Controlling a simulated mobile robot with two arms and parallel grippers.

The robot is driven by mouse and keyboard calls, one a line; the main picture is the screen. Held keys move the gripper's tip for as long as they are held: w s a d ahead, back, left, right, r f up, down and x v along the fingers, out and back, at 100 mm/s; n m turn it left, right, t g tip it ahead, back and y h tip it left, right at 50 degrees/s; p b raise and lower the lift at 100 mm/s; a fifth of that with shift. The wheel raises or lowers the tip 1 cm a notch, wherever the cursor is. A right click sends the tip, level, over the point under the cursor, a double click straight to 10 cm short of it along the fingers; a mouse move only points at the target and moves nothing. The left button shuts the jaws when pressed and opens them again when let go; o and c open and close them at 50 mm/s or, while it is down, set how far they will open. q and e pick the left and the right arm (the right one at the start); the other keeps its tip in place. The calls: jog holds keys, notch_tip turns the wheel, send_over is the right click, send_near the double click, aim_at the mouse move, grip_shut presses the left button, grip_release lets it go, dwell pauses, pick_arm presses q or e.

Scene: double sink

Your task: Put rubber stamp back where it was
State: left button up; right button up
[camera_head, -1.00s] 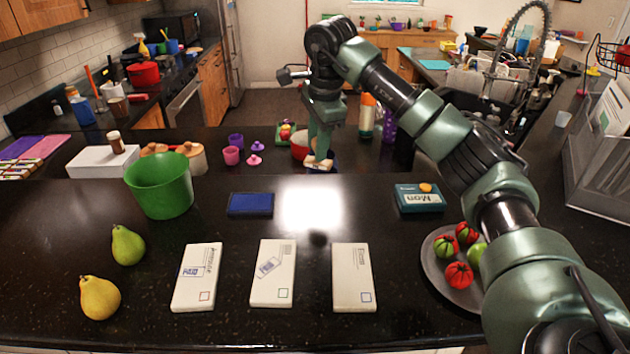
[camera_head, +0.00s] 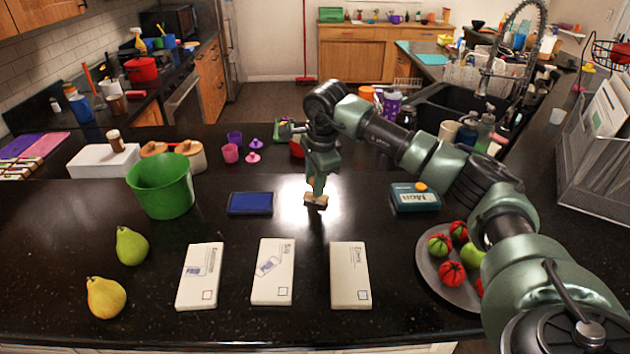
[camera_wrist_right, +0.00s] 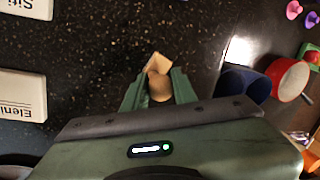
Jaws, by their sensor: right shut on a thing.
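My right gripper (camera_head: 317,190) is shut on the rubber stamp (camera_head: 316,201), a small wooden block with a rounded handle. The stamp also shows between the fingers in the right wrist view (camera_wrist_right: 157,66). It is over the bare counter, right of the blue ink pad (camera_head: 250,203) and beyond the envelopes. I cannot tell whether its base touches the counter. Three white envelopes lie in a row: left (camera_head: 200,275), middle (camera_head: 273,272) and right (camera_head: 350,276). The left and middle ones bear a printed mark. My left gripper is not in view.
A green bucket (camera_head: 162,188) and two pears (camera_head: 131,246) are at the left. A teal box (camera_head: 415,197) and a plate (camera_head: 432,268) of tomatoes are at the right. Bare counter lies between the ink pad and the teal box.

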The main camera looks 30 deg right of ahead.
jog(key=o, duration=1.1)
jog(key=shift+f, duration=0.1)
jog(key=shift+c, duration=0.2)
jog(key=shift+r, duration=0.4)
jog(key=b+v, duration=0.3)
jog(key=v, duration=0.8)
jog(key=shift+r, duration=0.25)
